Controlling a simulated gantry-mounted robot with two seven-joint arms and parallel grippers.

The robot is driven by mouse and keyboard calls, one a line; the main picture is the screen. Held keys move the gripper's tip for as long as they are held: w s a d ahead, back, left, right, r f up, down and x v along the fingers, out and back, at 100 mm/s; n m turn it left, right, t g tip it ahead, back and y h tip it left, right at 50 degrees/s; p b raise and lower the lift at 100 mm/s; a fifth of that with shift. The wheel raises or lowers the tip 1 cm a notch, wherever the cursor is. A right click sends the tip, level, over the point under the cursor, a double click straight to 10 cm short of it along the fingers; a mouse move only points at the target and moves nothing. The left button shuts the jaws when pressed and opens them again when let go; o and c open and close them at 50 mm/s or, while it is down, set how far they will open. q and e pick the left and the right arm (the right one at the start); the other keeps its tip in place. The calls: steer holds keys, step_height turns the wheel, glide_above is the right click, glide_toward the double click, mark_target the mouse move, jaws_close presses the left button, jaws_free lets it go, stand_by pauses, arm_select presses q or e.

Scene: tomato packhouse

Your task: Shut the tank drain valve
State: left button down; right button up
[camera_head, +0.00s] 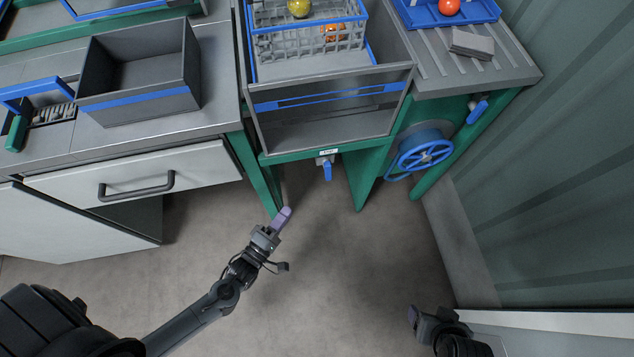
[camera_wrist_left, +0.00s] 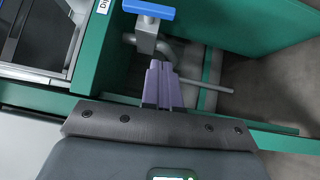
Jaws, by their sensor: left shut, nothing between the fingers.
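The tank (camera_head: 330,128) is a grey open box with blue stripes on a green frame. Its drain valve (camera_head: 325,160) sits under the front edge, below a small white label, with a blue lever (camera_head: 327,172) pointing toward me. In the left wrist view the blue lever (camera_wrist_left: 148,9) lies crosswise atop the grey valve body (camera_wrist_left: 146,40). My left gripper (camera_head: 287,211) is shut and empty, below and left of the valve. Its purple fingers (camera_wrist_left: 160,68) appear just below the valve body; contact cannot be told. My right gripper (camera_head: 412,314) is low at the right; its finger gap is unclear.
A blue handwheel (camera_head: 425,154) is right of the valve, and another blue handle (camera_head: 477,111) is beyond it. Green legs (camera_head: 362,180) flank the valve. A drawer (camera_head: 135,175) is at the left. A grey crate (camera_head: 142,75) stands on the counter. The floor in front is clear.

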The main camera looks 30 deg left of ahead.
mark_target(328, 171)
arm_select(q)
steer(key=w+d+b, duration=0.4)
steer(key=w+b, duration=0.1)
steer(key=w, duration=0.7)
steer(key=shift+w+d+r+b, duration=0.2)
steer(key=shift+w+r+b, duration=0.05)
steer(key=shift+r+b, duration=0.15)
steer(key=shift+a+f, duration=0.1)
